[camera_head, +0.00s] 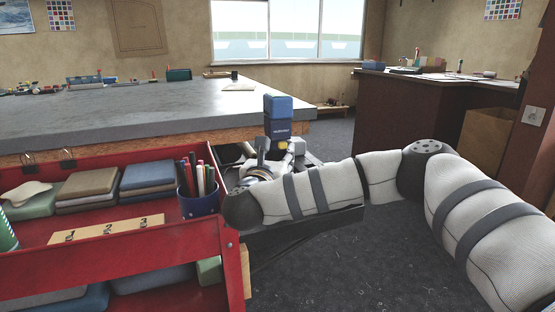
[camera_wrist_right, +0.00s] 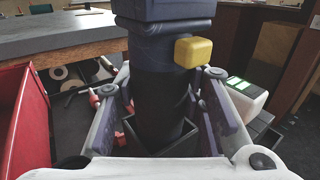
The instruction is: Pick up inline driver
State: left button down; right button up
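The inline driver (camera_head: 278,112) stands upright just right of the red cart, with a blue block-shaped top and a yellow button. In the right wrist view its dark cylindrical body (camera_wrist_right: 160,95) is between the two fingers of my right gripper (camera_wrist_right: 160,115). The fingers appear to press on both sides of the body, and the button (camera_wrist_right: 194,52) sits above them. In the head view my right gripper (camera_head: 277,150) is at the tool's lower part, partly hidden by my forearm. My left gripper is not in view.
The red cart (camera_head: 160,250) holds folded cloths (camera_head: 88,185), a blue pen cup (camera_head: 200,200) and a numbered wooden strip (camera_head: 108,229). A grey-topped table (camera_head: 160,105) stands behind it. A brown counter (camera_head: 410,115) is at right. Dark floor (camera_head: 350,245) lies open in front.

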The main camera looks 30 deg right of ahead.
jog(key=c, duration=0.3)
jog(key=shift+r, duration=0.1)
